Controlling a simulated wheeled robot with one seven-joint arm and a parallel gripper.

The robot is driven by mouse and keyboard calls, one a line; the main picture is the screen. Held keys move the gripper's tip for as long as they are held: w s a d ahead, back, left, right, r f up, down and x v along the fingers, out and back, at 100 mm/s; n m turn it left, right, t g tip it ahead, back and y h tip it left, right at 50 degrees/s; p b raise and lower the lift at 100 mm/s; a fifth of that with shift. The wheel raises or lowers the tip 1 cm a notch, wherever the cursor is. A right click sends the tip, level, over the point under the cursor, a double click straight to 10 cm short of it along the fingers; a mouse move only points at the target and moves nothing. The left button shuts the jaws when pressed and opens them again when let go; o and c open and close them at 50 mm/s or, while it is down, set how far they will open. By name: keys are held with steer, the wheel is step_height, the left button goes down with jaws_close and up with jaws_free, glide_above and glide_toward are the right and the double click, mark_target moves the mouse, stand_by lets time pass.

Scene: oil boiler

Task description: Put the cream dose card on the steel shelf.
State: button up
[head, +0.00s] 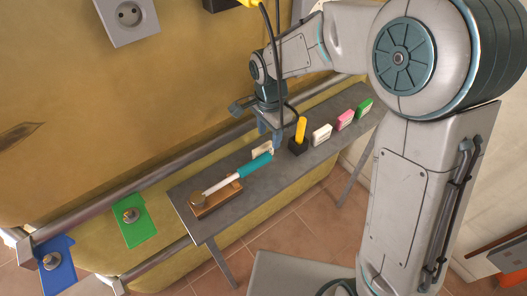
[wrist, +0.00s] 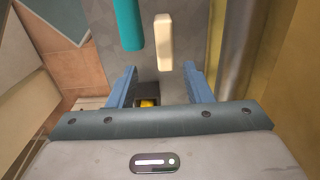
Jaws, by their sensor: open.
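The cream dose card (head: 262,148) stands on the grey steel shelf (head: 240,210), close behind a teal handle and partly hidden by it in the head view. In the wrist view the cream card (wrist: 163,42) shows its narrow top edge, just beyond my fingertips. My gripper (head: 276,142) points down over the shelf beside the card. Its two blue fingers (wrist: 160,74) are open and apart, with nothing held between them. I cannot tell the exact gap between fingertips and card.
A teal-handled tool (head: 255,165) rests on a wooden block (head: 216,197). A black block with a yellow piece (head: 298,146) stands right of my gripper. White (head: 321,135), pink (head: 344,120) and green (head: 364,108) cards stand farther right. A metal rail (head: 130,192) runs behind the shelf.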

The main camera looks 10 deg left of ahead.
mark_target(269, 143)
steer(key=shift+w+f, duration=0.25)
steer(key=shift+f, duration=1.5)
steer(key=shift+w+f, duration=0.2)
steer(key=shift+f, duration=1.55)
jaws_close()
